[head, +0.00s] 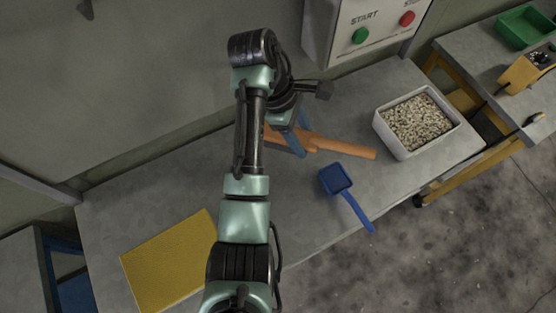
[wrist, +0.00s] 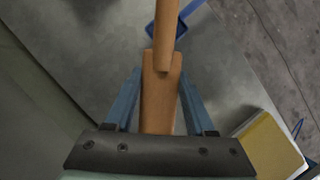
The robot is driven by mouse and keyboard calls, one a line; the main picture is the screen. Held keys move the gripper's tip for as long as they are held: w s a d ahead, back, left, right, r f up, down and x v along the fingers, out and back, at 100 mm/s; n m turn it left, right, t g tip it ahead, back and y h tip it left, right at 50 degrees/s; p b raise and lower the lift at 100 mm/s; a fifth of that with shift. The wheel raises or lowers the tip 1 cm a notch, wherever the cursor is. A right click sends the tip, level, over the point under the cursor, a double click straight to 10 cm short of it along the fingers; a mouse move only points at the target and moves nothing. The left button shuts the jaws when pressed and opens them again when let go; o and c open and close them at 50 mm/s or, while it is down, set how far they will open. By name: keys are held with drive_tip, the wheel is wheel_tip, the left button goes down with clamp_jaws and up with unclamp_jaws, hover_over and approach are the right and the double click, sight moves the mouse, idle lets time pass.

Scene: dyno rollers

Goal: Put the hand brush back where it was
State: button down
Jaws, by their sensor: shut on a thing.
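The hand brush (head: 340,148) is an orange-brown wooden piece with a narrower handle that points right in the head view. My gripper (head: 298,146) is shut on it, with its blue fingers around the wider part beside the handle. In the wrist view the brush (wrist: 160,88) lies between the two fingers of my gripper (wrist: 158,95), with its handle pointing away. The arm hides part of the brush in the head view. I cannot tell whether the brush touches the grey table (head: 300,215) or hangs just above it.
A blue scoop (head: 337,179) lies right by the handle, its own handle reaching the table's front edge. A white bin of pale pellets (head: 381,127) stands to the right. A START/STOP box (head: 345,48) stands behind. Table between is clear.

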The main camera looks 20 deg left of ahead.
drive_tip(key=shift+w+f+b, duration=0.25)
drive_tip(key=shift+f+b, duration=0.1)
drive_tip(key=shift+f, duration=0.6)
wheel_tip(320, 180, down, 5)
drive_tip(key=b, duration=0.3)
drive_tip(key=shift+s+b, duration=0.15)
drive_tip(key=shift+b, duration=0.15)
drive_tip(key=shift+f, duration=2.2)
drive_tip(key=shift+f, duration=0.1)
drive_tip(key=shift+c, duration=1.2)
unclamp_jaws()
